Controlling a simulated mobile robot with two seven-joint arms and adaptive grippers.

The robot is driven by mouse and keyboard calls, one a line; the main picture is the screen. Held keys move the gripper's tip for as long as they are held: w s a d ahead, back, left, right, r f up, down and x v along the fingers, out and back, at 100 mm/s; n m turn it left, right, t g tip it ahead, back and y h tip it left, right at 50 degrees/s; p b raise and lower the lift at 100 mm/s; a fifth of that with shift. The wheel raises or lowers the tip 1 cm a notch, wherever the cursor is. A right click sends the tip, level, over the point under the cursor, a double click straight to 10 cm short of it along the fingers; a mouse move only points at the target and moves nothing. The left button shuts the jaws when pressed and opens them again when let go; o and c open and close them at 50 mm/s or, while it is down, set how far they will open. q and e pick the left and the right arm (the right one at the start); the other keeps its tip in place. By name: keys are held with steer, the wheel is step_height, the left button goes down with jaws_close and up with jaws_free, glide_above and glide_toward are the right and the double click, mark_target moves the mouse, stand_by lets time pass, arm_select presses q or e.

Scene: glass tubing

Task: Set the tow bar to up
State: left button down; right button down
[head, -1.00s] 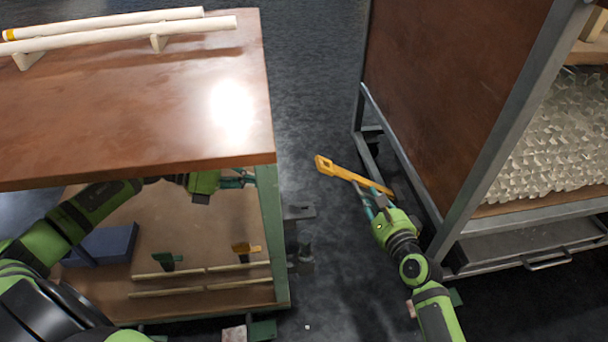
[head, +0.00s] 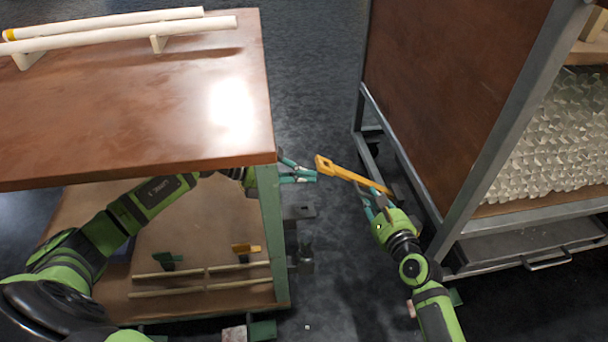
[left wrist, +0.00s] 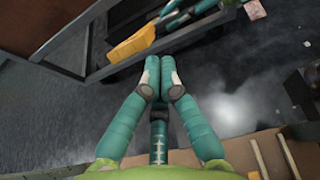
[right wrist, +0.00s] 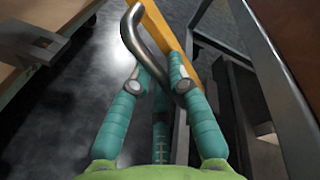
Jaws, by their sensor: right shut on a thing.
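The yellow tow bar (head: 350,175) lies angled between the bench and the cart, its holed end pointing left. It also shows in the left wrist view (left wrist: 133,44). My right gripper (head: 376,202) is at its cart end. In the right wrist view, its fingers (right wrist: 157,75) are closed around a curved metal handle (right wrist: 146,45), with the yellow bar (right wrist: 160,30) just beyond. My left gripper (head: 312,175) pokes out past the bench's right edge, close to the tow bar's free end but apart from it. Its fingertips (left wrist: 161,75) are together and empty.
The bench (head: 130,120) carries white tubes (head: 130,33) on top; my left arm passes beneath its top, above the lower shelf. The cart (head: 440,90), holding a pile of clear pieces (head: 550,140), stands on the right. Dark floor (head: 335,270) is free between them.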

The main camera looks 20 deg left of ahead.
steer(key=shift+w+d+r, duration=0.1)
steer(key=shift+r, duration=0.05)
arm_select(q)
steer(key=shift+w+d+r, duration=0.15)
steer(key=shift+d+r, duration=0.05)
steer(key=shift+r, duration=0.25)
steer(key=shift+w+d+r, duration=0.1)
steer(key=shift+d+r, duration=0.1)
steer(key=shift+r, duration=0.2)
arm_select(e)
steer(key=c, duration=1.2)
jaws_free()
steer(key=shift+o, duration=0.2)
